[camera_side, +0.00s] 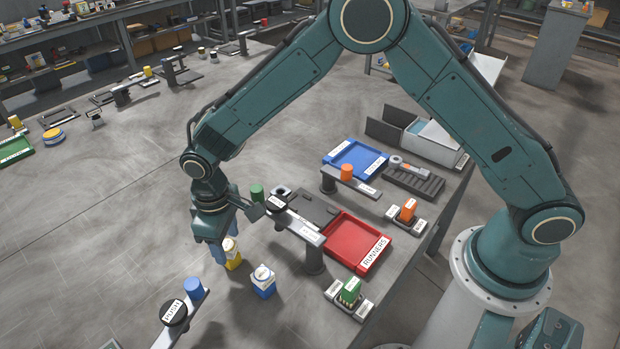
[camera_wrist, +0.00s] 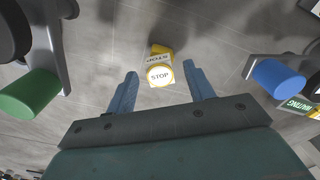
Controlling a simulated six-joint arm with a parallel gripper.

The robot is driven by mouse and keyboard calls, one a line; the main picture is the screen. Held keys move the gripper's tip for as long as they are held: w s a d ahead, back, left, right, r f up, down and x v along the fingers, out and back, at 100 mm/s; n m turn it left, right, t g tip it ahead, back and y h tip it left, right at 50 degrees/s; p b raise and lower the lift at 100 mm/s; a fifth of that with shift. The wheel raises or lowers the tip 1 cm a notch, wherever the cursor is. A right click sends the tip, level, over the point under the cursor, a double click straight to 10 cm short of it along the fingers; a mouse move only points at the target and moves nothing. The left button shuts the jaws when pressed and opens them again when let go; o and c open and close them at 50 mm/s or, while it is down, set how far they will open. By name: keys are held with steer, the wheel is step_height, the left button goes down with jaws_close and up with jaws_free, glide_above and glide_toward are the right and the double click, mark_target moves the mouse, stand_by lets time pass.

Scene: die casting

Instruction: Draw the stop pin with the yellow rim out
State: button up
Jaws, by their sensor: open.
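In the side view the yellow block (camera_side: 233,263) stands on the floor, partly hidden by my gripper. My gripper (camera_wrist: 160,68) is open, with its two blue fingers left and right of the pin in the wrist view. In the side view my gripper (camera_side: 225,243) points down at the block. A similar blue-and-white block (camera_side: 263,282) stands to the right.
A push lever with a blue cylinder (camera_side: 193,288) stands at front left. A green cylinder (camera_side: 257,193) and dark arm posts stand behind my gripper. A red tray (camera_side: 350,262) and a blue tray (camera_side: 338,150) lie to the right. Open grey surface lies left.

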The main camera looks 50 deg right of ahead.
mark_target(227, 244)
step_height(227, 244, up, 13)
stand_by(0.6)
stand_by(0.7)
steer(key=s+d+r+m+t, duration=0.1)
steer(key=s+d+r, duration=0.4)
steer(key=d+r, duration=0.25)
steer(key=s+d+r+m+t, duration=0.1)
steer(key=s+d+r+m, duration=0.1)
steer(key=s+d+r, duration=0.35)
steer(key=s+d+m+t, duration=0.3)
steer(key=s+d, duration=0.9)
steer(key=s, duration=0.3)
steer(key=shift+s+r+t, duration=0.25)
steer(key=shift+s+t, duration=0.05)
steer(key=shift+s, duration=0.05)
